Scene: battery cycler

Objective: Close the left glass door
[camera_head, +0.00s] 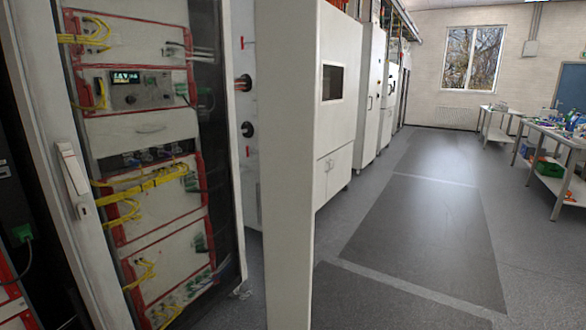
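A tall pale door frame with a white handle (72,178) stands at the left, beside a rack of instruments (140,130) with red edges and yellow cables. A dark, glass-like strip (208,90) runs along the rack's right side. A pale upright panel (286,180) stands close to me, right of the rack, and reaches the bottom of the view. It may be a door seen nearly edge-on, but I cannot tell. Which of these parts is the left glass door is not clear, nor is its opening angle. Neither of my grippers is in view.
More dark equipment with a green plug (22,234) shows at the far left. Pale cabinets (338,125) line the wall beyond the panel. Workbenches (545,132) stand at the right. The grey floor (425,220) between is clear.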

